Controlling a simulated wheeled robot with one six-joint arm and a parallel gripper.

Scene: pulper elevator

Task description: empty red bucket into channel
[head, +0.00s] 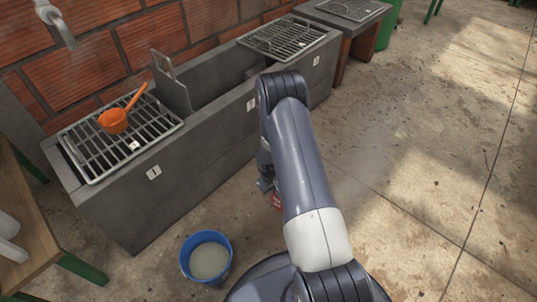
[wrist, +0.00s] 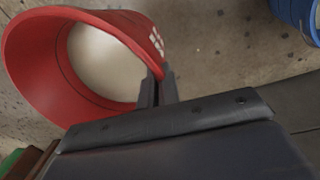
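The red bucket (wrist: 100,110) fills the left of the wrist view, its mouth toward the camera, with pale cloudy liquid inside. My gripper (wrist: 157,88) is at its right rim, the two fingers close together with the bucket's wall between them. In the head view my arm hides most of the bucket; a small red patch (head: 277,201) shows below my gripper (head: 264,184), in front of the channel. The channel (head: 222,85) is a grey concrete trough along the brick wall, open in its middle stretch between two metal grates.
An orange ladle (head: 114,121) lies on the near grate (head: 85,150). An upright metal plate (head: 172,82) stands at the opening's left end. A blue bucket (head: 207,259) of cloudy liquid stands on the floor. A wooden table (head: 30,220) is at left. Floor on the right is clear.

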